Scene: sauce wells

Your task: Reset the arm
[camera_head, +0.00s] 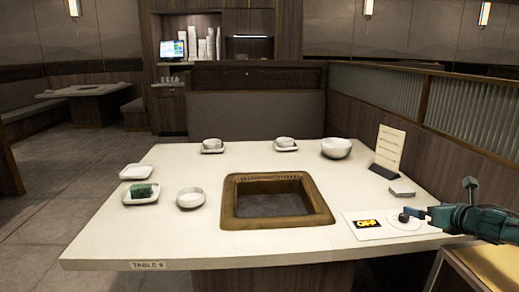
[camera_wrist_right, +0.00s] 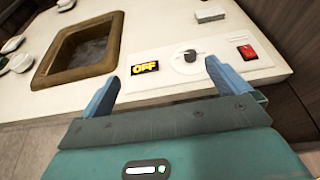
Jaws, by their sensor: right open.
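My right gripper (camera_head: 438,213) is at the right front of the table in the head view, its arm coming in from the right. In the right wrist view the gripper (camera_wrist_right: 160,86) has its two blue fingers wide apart with nothing between them. Beyond the fingertips is a control panel with a round grey knob (camera_wrist_right: 190,57), an orange OFF display (camera_wrist_right: 145,68) and a red switch (camera_wrist_right: 247,52). The fingers appear apart from the knob. The OFF display also shows in the head view (camera_head: 368,223). My left gripper is not in view.
The white table (camera_head: 180,243) has a brown-framed square well (camera_head: 228,210) in its middle. Bowls and small plates stand around it, one plate with green food (camera_head: 142,191). A sign card (camera_head: 389,148) and a small grey box (camera_head: 402,192) stand at the right. The front left is clear.

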